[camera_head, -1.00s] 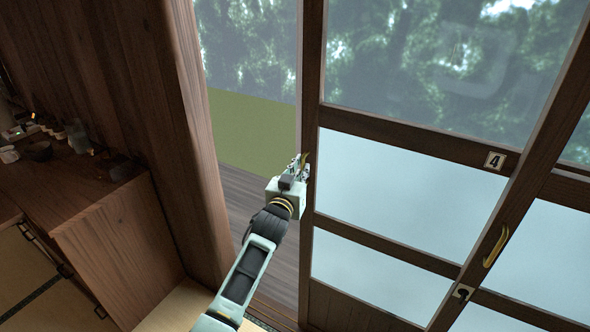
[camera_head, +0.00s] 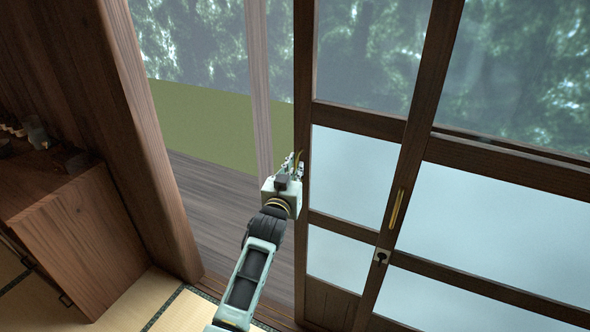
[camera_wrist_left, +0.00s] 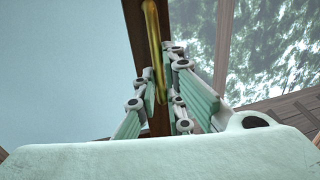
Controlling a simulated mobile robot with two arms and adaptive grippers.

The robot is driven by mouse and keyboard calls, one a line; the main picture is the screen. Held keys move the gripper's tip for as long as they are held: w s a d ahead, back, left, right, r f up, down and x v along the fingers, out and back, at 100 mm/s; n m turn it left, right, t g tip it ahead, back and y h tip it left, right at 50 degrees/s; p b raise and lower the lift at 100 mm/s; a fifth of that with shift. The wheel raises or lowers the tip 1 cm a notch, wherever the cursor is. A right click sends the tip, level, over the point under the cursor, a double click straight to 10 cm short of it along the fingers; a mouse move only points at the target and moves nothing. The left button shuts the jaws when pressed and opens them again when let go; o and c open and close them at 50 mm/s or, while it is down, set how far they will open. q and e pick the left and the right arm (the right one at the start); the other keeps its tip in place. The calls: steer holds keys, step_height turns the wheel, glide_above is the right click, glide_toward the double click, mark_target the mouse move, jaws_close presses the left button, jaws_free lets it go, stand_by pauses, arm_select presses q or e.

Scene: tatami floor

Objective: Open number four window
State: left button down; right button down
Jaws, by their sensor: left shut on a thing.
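The sliding window panel (camera_head: 350,180) has a dark wood frame, dark upper glass and frosted lower panes. It overlaps the panel to its right, and no number plate is visible now. My left gripper (camera_head: 297,160) is at the panel's left stile (camera_head: 302,80). In the left wrist view its fingers (camera_wrist_left: 163,88) are shut on a long brass handle (camera_wrist_left: 154,35) on that stile; the handle is partly hidden between them. To the left of the stile is a wide opening. My right gripper is not in view.
A thick wooden post (camera_head: 150,130) bounds the opening on the left, with a wooden cabinet (camera_head: 90,240) beside it. The right panel (camera_head: 490,220) has its own brass handle (camera_head: 397,208) and a keyhole plate (camera_head: 382,256). Through the opening are a plank deck (camera_head: 215,205) and a pale post (camera_head: 259,90).

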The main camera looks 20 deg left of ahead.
arm_select(q)
steer(key=c, duration=2.2)
jaws_free()
steer(key=shift+d, duration=0.15)
steer(key=s, duration=0.4)
steer(key=s+d, duration=0.1)
steer(key=s, duration=0.7)
steer(key=shift+d, duration=0.2)
steer(key=shift+w, duration=0.1)
